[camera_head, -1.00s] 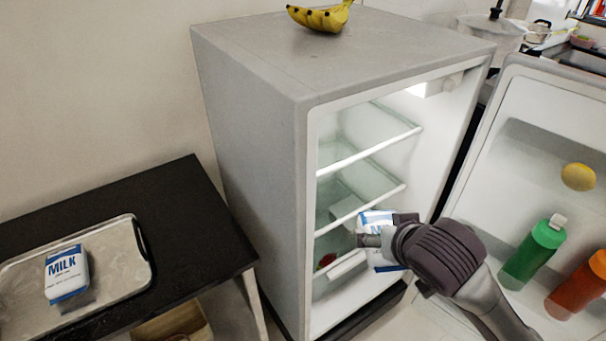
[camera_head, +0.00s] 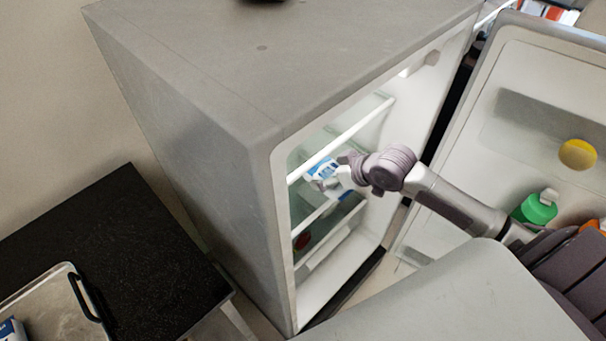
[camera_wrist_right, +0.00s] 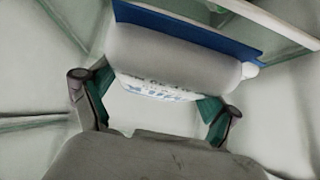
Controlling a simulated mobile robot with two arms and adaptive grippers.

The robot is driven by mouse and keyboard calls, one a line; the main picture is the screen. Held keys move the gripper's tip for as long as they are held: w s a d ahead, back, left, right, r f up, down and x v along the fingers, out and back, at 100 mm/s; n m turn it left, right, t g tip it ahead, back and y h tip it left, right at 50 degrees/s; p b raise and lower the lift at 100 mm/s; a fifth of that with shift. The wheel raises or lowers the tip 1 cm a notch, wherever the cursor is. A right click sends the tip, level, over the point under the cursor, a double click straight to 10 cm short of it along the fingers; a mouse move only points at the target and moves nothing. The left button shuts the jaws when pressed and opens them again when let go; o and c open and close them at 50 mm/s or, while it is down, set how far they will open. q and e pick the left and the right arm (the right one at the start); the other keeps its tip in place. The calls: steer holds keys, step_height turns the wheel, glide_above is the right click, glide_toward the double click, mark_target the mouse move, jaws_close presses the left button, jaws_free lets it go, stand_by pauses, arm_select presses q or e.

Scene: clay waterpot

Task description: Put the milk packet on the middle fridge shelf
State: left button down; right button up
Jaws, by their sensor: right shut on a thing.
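A white and blue milk packet (camera_head: 320,168) is inside the open fridge (camera_head: 205,130), in the gap between the upper shelf (camera_head: 345,138) and the middle shelf (camera_head: 316,214). My right gripper (camera_head: 342,178) reaches in from the right and is shut on it. In the right wrist view the packet (camera_wrist_right: 175,62) lies across the fingers (camera_wrist_right: 155,105), tilted, its blue end up and its lettering partly hidden. Whether its underside touches the middle shelf cannot be told. A second milk packet (camera_head: 12,331) stands on the tray (camera_head: 50,300), cut off by the frame. My left gripper is not in view.
The fridge door (camera_head: 480,130) stands open at the right, with a yellow round fruit (camera_head: 577,154) and a green bottle (camera_head: 536,208) in it. A dark red thing (camera_head: 302,241) lies low in the fridge. The black table (camera_head: 140,255) is at the left.

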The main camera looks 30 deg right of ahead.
mark_target(316, 170)
steer(key=w, duration=0.1)
steer(key=w+a+f, duration=0.1)
steer(key=w+f, duration=0.1)
steer(key=w, duration=0.1)
steer(key=shift+a+f, duration=0.15)
steer(key=shift+a, duration=0.15)
steer(key=x, duration=0.2)
steer(key=shift+w+a+f, duration=0.1)
steer(key=shift+w, duration=0.4)
step_height(316, 170, down, 3)
steer(key=shift+f, duration=0.45)
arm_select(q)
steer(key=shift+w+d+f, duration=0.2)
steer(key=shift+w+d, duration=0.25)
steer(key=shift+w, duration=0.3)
arm_select(e)
steer(key=shift+f, duration=0.15)
steer(key=o, duration=1.1)
steer(key=shift+o, duration=0.2)
